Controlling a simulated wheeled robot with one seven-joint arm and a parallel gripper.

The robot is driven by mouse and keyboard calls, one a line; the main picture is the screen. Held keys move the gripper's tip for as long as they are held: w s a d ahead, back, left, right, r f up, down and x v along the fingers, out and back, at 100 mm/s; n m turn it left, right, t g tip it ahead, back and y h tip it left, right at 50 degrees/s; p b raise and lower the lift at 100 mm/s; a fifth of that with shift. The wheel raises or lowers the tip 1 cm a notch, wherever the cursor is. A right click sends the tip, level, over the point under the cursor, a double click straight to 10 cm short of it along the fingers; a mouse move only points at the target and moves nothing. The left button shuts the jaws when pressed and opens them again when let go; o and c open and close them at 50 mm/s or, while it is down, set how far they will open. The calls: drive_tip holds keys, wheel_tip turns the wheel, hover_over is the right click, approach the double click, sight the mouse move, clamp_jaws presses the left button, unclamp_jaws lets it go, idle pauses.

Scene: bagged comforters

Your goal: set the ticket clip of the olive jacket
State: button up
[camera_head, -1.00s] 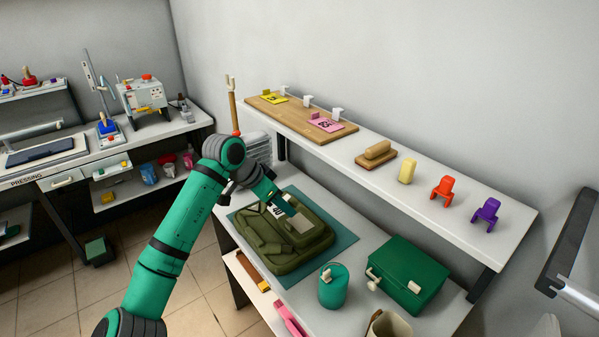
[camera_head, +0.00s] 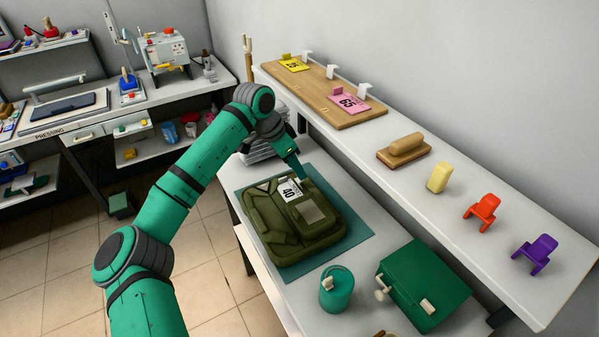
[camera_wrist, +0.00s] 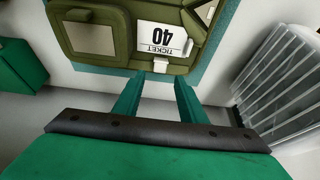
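The olive jacket (camera_head: 282,232) lies folded on a teal mat (camera_head: 352,238) on the table. A white ticket (camera_head: 290,190) numbered 40 lies at its back edge; it also shows in the wrist view (camera_wrist: 162,38). A small pale tab (camera_wrist: 163,68), possibly the clip, sits at the ticket's edge there; I cannot tell its state. My gripper (camera_head: 301,178) is close to the ticket's edge. In the wrist view my gripper (camera_wrist: 158,82) has its two fingers apart, with nothing between them, and the tab just beyond the tips. A grey patch (camera_head: 310,212) is on the jacket.
A shelf (camera_head: 462,165) runs along the wall, holding a wooden board (camera_head: 355,118) with yellow and pink tickets, a brush (camera_head: 404,148) and coloured clips. A green box (camera_head: 425,285) and teal canister (camera_head: 336,290) stand in front of the jacket. Clear stacked trays (camera_wrist: 285,80) are beside the gripper.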

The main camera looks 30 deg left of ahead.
drive_tip(key=shift+x, duration=1.95)
drive_tip(key=shift+d, duration=0.1)
drive_tip(key=shift+c, duration=0.4)
clamp_jaws()
drive_tip(key=shift+w+d+g+y, duration=0.3)
drive_tip(key=shift+w+g, duration=0.1)
drive_tip(key=shift+g, duration=0.2)
drive_tip(key=shift+a, duration=0.15)
drive_tip(key=shift+s+a, duration=0.1)
drive_tip(key=shift+s, duration=0.05)
drive_tip(key=shift+o, duration=0.4)
unclamp_jaws()
